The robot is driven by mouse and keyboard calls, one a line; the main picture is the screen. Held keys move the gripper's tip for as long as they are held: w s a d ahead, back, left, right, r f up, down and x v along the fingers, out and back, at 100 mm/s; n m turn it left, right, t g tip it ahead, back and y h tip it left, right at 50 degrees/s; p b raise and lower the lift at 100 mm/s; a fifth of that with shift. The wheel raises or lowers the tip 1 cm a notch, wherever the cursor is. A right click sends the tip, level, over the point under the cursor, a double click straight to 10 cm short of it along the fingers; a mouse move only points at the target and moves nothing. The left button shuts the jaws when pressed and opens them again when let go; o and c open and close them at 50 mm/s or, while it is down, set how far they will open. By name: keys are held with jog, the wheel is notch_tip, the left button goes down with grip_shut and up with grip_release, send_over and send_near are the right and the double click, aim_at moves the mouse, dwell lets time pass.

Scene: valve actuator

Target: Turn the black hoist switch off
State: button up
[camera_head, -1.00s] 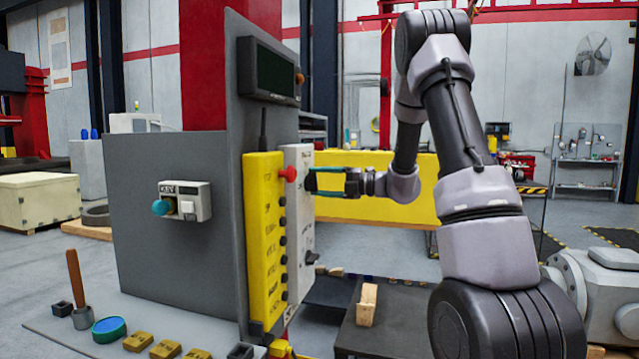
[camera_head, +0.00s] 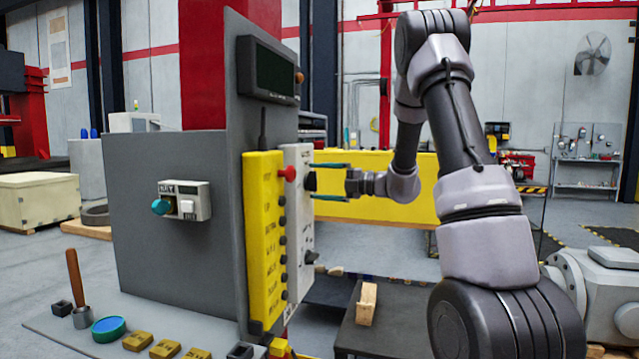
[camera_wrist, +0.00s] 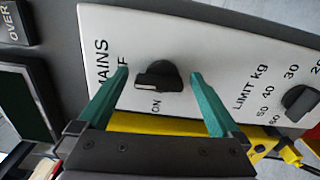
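The black switch knob (camera_wrist: 163,76) sits on a white panel (camera_wrist: 228,45) under the word MAINS in the wrist view. Its light mark is at its left end, with ON printed below and OFF, partly hidden, to the upper left. The gripper (camera_head: 331,180) faces the panel in the head view. Contact with the panel cannot be told.
A second black knob (camera_wrist: 299,101), by a LIMIT kg scale, is to the right in the wrist view. A yellow button box (camera_head: 264,235) stands beside the white panel. A grey box with a teal knob (camera_head: 161,207) is on the cabinet's left face. A wooden block (camera_head: 367,303) lies lower right.

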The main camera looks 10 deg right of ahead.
jog(key=v, duration=1)
jog(key=shift+s+d, duration=0.2)
jog(key=shift+d, duration=0.1)
jog(key=s+a+r+n+g+h, duration=0.25)
jog(key=s+a+n, duration=0.25)
jog(key=s+n, duration=0.45)
jog(key=s+a+r+n+g+h, duration=0.1)
jog(key=s+a+n+g+h, duration=0.3)
jog(key=s+n, duration=0.5)
jog(key=s+d+r+n+t+h, duration=0.1)
jog(key=s+d+n+t+h, duration=0.2)
jog(key=n, duration=1.5)
jog(key=s+t+h, duration=0.1)
jog(key=s+h, duration=0.3)
jog(key=s, duration=0.2)
jog(key=shift+d+r+t, duration=0.2)
jog(key=shift+r+t, duration=0.15)
jog(key=shift+r, duration=0.05)
